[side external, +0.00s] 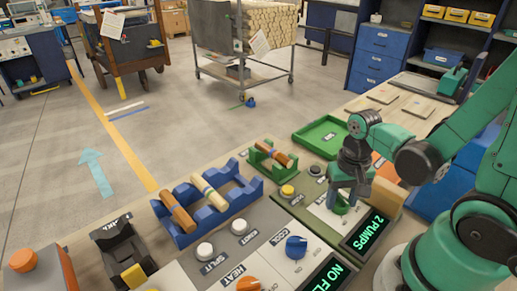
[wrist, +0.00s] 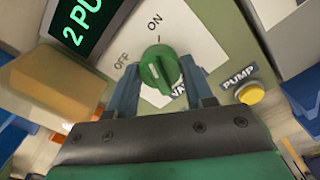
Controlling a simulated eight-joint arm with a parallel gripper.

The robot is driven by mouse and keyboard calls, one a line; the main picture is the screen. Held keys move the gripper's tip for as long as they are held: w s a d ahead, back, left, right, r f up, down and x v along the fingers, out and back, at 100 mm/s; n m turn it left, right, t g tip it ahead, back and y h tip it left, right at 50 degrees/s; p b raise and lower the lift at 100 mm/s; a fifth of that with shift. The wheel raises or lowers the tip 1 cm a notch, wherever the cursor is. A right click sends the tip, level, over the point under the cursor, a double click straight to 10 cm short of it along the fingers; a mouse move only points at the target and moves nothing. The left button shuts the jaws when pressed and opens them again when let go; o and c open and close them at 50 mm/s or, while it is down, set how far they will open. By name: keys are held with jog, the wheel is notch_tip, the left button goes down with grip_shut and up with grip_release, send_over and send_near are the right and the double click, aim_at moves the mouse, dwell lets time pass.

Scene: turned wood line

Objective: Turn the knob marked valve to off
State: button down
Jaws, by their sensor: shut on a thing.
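The green valve knob (wrist: 158,66) sits on a white plate (wrist: 205,45) lettered ON and OFF, with a partly covered label below it. My gripper (wrist: 160,73) is shut on the knob, with one blue-grey finger on each side. In the side external view, my gripper (side external: 343,200) points down at the panel, and the green knob (side external: 341,209) shows low between the fingers.
A display (side external: 367,234) reading "2 PUMPS" stands close beside the knob. A yellow pump button (wrist: 250,93) is on the other side. A blue knob (side external: 296,247) labelled COOL, an orange knob (side external: 248,284) and a green tray (side external: 322,137) are nearby.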

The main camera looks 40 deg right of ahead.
aim_at(343, 198)
jog(key=n, duration=1.3)
jog(key=shift+n, duration=0.4)
dwell(0.3)
jog(key=shift+c, duration=1.7)
grip_release()
jog(key=shift+r, duration=0.15)
jog(key=shift+r, duration=2.65)
